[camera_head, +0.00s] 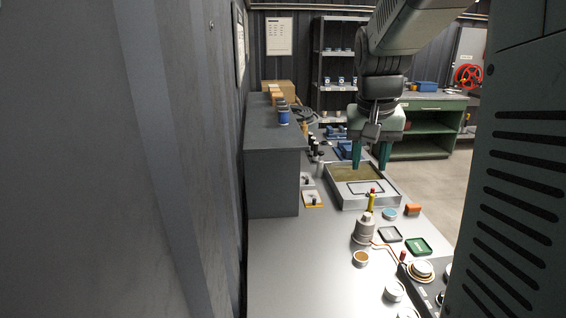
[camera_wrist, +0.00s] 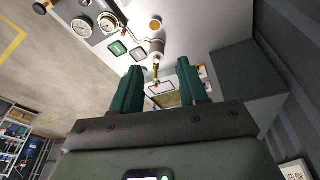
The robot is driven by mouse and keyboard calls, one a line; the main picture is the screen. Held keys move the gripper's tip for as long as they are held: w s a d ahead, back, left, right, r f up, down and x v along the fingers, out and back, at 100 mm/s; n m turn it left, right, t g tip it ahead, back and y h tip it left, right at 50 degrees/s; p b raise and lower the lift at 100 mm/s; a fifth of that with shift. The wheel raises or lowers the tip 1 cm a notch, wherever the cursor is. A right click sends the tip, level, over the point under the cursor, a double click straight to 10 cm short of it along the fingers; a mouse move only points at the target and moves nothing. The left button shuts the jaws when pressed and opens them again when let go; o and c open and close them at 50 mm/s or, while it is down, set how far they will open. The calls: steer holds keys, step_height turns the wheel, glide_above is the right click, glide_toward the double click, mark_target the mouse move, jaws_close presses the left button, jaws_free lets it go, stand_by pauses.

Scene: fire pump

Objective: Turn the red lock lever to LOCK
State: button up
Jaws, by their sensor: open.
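My gripper (camera_head: 370,160) is open and empty, fingers pointing down above the shallow tray (camera_head: 366,202) on the bench. In the wrist view my gripper (camera_wrist: 160,68) shows two green fingers apart with nothing between them. A small red-tipped lever (camera_head: 402,256) stands at the edge of the control panel (camera_head: 428,284) at the lower right, well away from my gripper. This may be the lock lever; its marking is too small to read. A red-and-yellow upright piece (camera_head: 371,200) stands by the grey cylindrical pump body (camera_head: 364,230), below and nearer than my gripper.
The panel carries round gauges (camera_wrist: 107,22). A grey raised box (camera_head: 272,170) stands along the left wall. The front left bench is clear.

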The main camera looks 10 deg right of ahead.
steer(key=w+d+f+m+g, duration=0.2)
steer(key=w+d+f, duration=0.5)
steer(key=d+f, duration=0.35)
steer(key=m+y, duration=0.1)
steer(key=m, duration=0.2)
glide_toward(404, 252)
steer(key=shift+g, duration=0.3)
steer(key=f, duration=0.9)
steer(key=shift+w+d, duration=0.15)
steer(key=shift+w, duration=0.1)
steer(key=shift+c, duration=0.4)
jaws_close()
